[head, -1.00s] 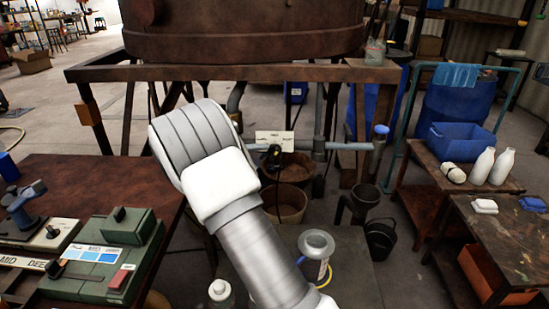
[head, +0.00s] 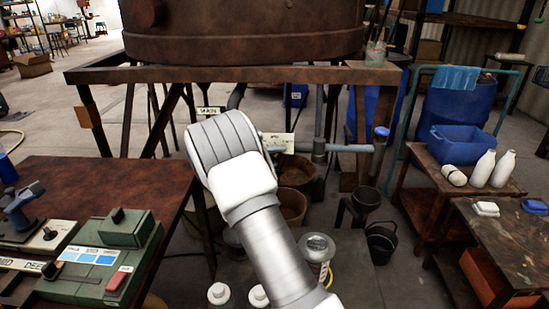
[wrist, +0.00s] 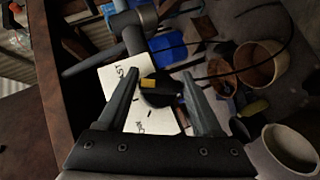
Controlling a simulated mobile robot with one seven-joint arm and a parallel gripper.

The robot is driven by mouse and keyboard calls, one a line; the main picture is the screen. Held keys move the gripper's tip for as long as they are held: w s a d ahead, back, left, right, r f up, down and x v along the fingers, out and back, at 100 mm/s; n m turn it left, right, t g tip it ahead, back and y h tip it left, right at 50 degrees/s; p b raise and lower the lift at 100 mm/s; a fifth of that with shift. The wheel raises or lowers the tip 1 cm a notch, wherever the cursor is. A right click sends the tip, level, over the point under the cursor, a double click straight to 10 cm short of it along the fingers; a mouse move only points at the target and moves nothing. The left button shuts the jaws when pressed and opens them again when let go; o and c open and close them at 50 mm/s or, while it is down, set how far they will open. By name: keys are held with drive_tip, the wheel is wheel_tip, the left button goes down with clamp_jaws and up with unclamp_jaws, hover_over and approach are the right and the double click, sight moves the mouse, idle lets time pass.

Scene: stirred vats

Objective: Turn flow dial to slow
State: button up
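The flow dial (wrist: 158,92) is a dark round knob with a yellow mark, in the middle of the wrist view. It sits on a white label plate (wrist: 118,88) with lettering that seems to read "FAST" near the top; the lower word is hard to read. The plate also shows in the head view (head: 278,142), partly behind my arm. My gripper (wrist: 161,72) is open, one finger on each side of the dial in the picture. I cannot tell whether the fingers touch it. In the head view my arm hides the gripper and the dial.
A grey pipe (head: 345,147) runs right from the plate, under the rusty vat (head: 245,35) and its frame. Brown buckets (head: 293,205) stand below. A table with a green control box (head: 98,258) is at the left. A bench with white bottles (head: 482,168) is at the right.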

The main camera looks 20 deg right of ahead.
drive_tip(key=c, duration=0.9)
drive_tip(key=shift+a+f+b, duration=0.1)
drive_tip(key=shift+f+b, duration=0.05)
drive_tip(key=shift+b, duration=0.3)
drive_tip(key=shift+f+n+h+b, duration=0.15)
drive_tip(key=shift+n+h+b, duration=0.65)
drive_tip(key=shift+h+b, duration=0.25)
drive_tip(key=shift+n+t+h+b, duration=0.7)
drive_tip(key=shift+n+h+b, duration=0.45)
drive_tip(key=shift+n+b, duration=0.1)
drive_tip(key=n+h, duration=0.1)
drive_tip(key=n+t+b, duration=0.1)
drive_tip(key=n, duration=0.1)
drive_tip(key=shift+r+t+h, duration=0.2)
drive_tip(key=shift+t+h, duration=0.1)
drive_tip(key=shift+h, duration=0.1)
drive_tip(key=n+t+h, duration=0.1)
drive_tip(key=n+t, duration=0.2)
drive_tip(key=n, duration=0.1)
drive_tip(key=shift+r+n+p, duration=0.1)
drive_tip(key=shift+n+p, duration=0.2)
drive_tip(key=shift+n, duration=0.05)
drive_tip(key=shift+n+t, duration=0.4)
drive_tip(key=shift+t, duration=0.2)
drive_tip(key=o, duration=1.4)
drive_tip(key=shift+c, duration=0.2)
